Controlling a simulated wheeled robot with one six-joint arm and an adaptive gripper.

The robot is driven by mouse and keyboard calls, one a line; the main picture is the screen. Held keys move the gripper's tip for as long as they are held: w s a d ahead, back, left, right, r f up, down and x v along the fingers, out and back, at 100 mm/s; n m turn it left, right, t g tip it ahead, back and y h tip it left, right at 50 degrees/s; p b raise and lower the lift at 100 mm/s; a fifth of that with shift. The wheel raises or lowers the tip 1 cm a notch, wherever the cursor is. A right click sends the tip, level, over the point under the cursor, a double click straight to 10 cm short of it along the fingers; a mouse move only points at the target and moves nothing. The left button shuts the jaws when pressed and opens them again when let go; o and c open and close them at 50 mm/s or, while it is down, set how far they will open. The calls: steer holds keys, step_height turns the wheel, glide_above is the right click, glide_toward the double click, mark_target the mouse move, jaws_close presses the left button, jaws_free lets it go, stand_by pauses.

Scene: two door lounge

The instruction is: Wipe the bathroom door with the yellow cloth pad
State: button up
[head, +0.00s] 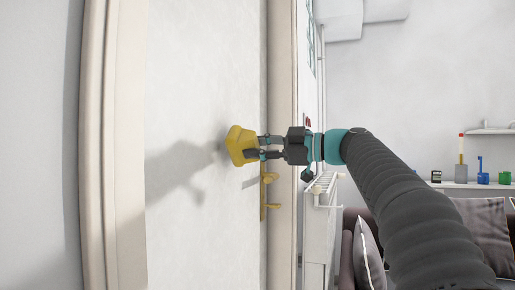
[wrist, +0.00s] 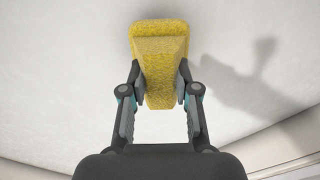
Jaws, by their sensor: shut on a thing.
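The yellow cloth pad (head: 238,146) is held in front of the pale door (head: 205,225) in the head view. My gripper (head: 257,148) is shut on it, its fingers coming from the right. In the wrist view the pad (wrist: 160,48) sits between the two fingers of my gripper (wrist: 160,95), its wide end toward the door surface (wrist: 60,60). The pad is at or very near the door; I cannot tell whether it touches. The brass door handle (head: 268,192) shows just below my gripper.
A cream door frame (head: 112,200) borders the door.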

steer(key=shift+x, duration=0.9)
steer(key=w, duration=0.2)
steer(key=w+d, duration=0.1)
steer(key=shift+w+d+f+p, duration=0.1)
steer(key=shift+w+d+p, duration=0.1)
steer(key=shift+w+p, duration=0.15)
stand_by(0.4)
steer(key=shift+s, duration=0.1)
steer(key=shift+s+a+b, duration=0.4)
steer(key=shift+s+b, duration=0.5)
steer(key=shift+b, duration=0.25)
steer(key=shift+s+a+b, duration=0.35)
steer(key=shift+s+b, duration=0.35)
steer(key=shift+s, duration=0.2)
